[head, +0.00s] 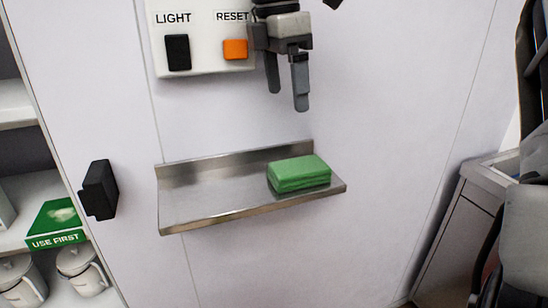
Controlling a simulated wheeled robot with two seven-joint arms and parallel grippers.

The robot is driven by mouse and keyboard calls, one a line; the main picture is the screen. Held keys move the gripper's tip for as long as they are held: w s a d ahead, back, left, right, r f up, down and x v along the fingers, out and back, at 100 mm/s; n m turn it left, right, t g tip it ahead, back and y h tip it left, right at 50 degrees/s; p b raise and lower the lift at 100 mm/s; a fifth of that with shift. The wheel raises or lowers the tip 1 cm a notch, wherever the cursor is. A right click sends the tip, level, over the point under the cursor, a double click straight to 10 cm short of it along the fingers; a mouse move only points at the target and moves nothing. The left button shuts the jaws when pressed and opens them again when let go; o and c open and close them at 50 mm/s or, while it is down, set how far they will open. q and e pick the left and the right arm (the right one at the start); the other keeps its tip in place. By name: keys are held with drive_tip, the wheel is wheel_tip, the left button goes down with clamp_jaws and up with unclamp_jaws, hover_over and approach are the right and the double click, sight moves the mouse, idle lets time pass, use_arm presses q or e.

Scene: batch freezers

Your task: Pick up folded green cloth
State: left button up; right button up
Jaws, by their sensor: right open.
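The folded green cloth (299,175) lies flat on the right part of a small metal wall shelf (205,198). My right gripper (288,98) points down in the upper middle of the head view, above the cloth in the picture. Its two grey fingers are apart with nothing between them. It does not touch the cloth. My left gripper is not in view.
A white panel (200,62) with a black LIGHT switch (178,52) and an orange RESET button (235,49) is above the shelf. A black handle (100,190) sticks out at left. The shelf's left part is bare. A metal counter (490,172) is at right.

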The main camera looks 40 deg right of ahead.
approach(298, 166)
drive_tip(key=f, duration=0.1)
drive_tip(key=s+f, duration=0.1)
drive_tip(key=f, duration=0.1)
drive_tip(key=shift+a+f, duration=0.1)
drive_tip(key=shift+f, duration=0.1)
drive_tip(key=f+p, duration=0.1)
drive_tip(key=f, duration=0.1)
drive_tip(key=d+f+p, duration=0.1)
drive_tip(key=f, duration=0.2)
drive_tip(key=shift+w+d+f, duration=0.1)
drive_tip(key=shift+w+d, duration=0.1)
drive_tip(key=shift+w, duration=0.05)
drive_tip(key=shift+f, duration=0.25)
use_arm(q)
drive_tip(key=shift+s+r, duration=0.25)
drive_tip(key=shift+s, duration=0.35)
use_arm(e)
drive_tip(key=c, duration=1.1)
